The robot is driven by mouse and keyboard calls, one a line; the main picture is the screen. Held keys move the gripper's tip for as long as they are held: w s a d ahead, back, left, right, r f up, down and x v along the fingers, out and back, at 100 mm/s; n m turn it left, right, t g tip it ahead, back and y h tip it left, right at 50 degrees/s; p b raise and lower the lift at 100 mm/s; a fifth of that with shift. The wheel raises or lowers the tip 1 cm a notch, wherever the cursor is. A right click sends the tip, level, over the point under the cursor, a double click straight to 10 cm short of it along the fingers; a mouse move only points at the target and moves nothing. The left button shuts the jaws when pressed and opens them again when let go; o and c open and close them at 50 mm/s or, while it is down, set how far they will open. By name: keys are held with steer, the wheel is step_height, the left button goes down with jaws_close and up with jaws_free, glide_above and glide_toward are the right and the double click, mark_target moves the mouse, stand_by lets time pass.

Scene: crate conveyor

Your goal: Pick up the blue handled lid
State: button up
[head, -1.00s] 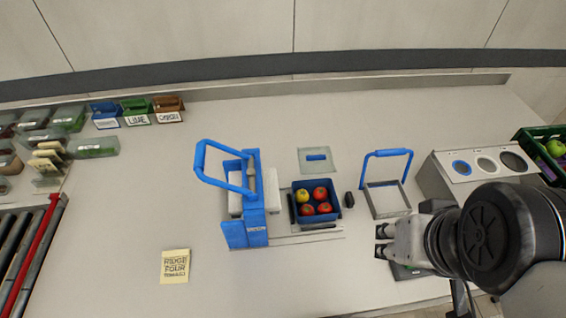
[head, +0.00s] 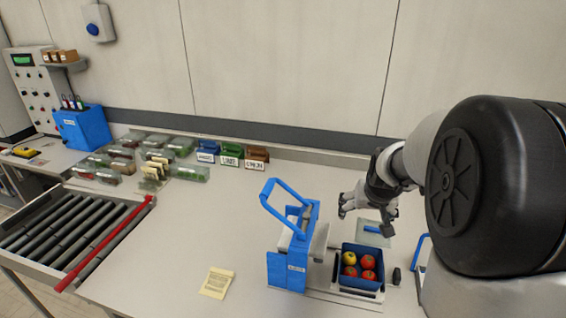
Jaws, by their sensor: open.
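The clear lid with a blue bar handle (head: 373,240) lies on the table behind the blue crate of fruit (head: 361,294). My gripper (head: 366,222) is open and empty. In the picture it overlaps the far side of the lid, with one finger to the left and one near the handle. The gripper hides part of the lid. I cannot tell how high it is above the lid, and the fingers do not visibly hold the handle.
A blue press-like stand with a raised handle (head: 287,268) is left of the crate. A dark knob (head: 396,277) stands right of it. A yellow note (head: 217,282) lies at front left. Labelled bins (head: 230,153) and clear boxes line the back. A roller conveyor (head: 70,232) is left.

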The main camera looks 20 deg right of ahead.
steer(key=shift+o, duration=1.3)
steer(key=w+d+f+m, duration=0.1)
steer(key=w+d+f, duration=0.1)
steer(key=d+f, duration=0.5)
steer(key=shift+d+h+b, duration=0.3)
steer(key=shift+d+h, duration=0.1)
steer(key=shift+d, duration=0.6)
steer(key=b, duration=0.3)
glide_toward(374, 230)
steer(key=x, duration=0.3)
steer(key=shift+f, duration=0.2)
steer(key=shift+w+b+x, duration=0.25)
steer(key=shift+b+x, duration=0.9)
steer(key=shift+x, duration=1.8)
steer(key=shift+d+r, duration=0.15)
steer(key=shift+r, duration=0.1)
steer(key=c, duration=0.6)
steer(key=shift+s, duration=0.1)
steer(key=shift+c, duration=1.1)
steer(key=shift+f, duration=0.1)
steer(key=shift+c, duration=0.2)
